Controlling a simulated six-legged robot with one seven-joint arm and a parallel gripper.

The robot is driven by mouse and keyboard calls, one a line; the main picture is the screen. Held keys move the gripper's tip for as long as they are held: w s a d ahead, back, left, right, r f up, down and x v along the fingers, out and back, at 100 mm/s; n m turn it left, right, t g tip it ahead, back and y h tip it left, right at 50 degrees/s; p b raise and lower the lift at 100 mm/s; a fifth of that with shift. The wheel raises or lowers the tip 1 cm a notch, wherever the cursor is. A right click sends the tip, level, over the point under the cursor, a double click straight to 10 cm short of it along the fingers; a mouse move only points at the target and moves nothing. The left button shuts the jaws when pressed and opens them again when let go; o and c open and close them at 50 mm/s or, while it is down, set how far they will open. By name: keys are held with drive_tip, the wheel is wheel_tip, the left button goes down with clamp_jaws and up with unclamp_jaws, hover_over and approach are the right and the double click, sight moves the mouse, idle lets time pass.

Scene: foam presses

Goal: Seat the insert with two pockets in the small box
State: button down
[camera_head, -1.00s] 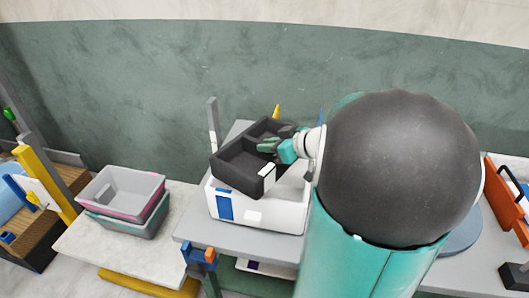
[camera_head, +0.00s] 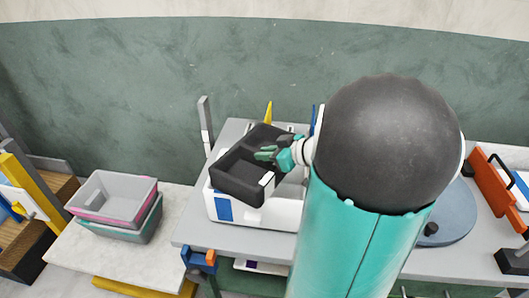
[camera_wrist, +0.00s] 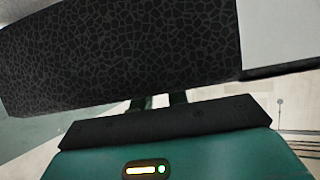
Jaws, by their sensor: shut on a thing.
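The dark foam insert (camera_head: 231,177) with two pockets is held over the white small box (camera_head: 276,214) in the head view. It sits turned and tilted relative to the box, its near left corner sticking out past the box wall. My gripper (camera_head: 266,154) is shut on the insert, at the wall between or beside its pockets; the exact grip spot is partly hidden. In the wrist view the dark, cell-textured foam (camera_wrist: 120,55) fills the top, with my gripper's fingers (camera_wrist: 158,101) reaching to it. The box's right side is hidden behind my arm.
The box stands on a grey table (camera_head: 198,236) with a grey post (camera_head: 205,125) and a yellow marker (camera_head: 268,111) behind it. Stacked grey bins (camera_head: 116,196) stand on a pale table at left. A blue-grey disc (camera_head: 455,222) and an orange frame (camera_head: 487,186) are at right.

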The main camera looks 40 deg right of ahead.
drive_tip(key=shift+f, duration=0.5)
drive_tip(key=shift+w+f, duration=0.1)
drive_tip(key=c, duration=1.4)
unclamp_jaws()
drive_tip(key=shift+r, duration=0.55)
drive_tip(key=v, duration=1.2)
drive_tip(key=shift+r, duration=0.1)
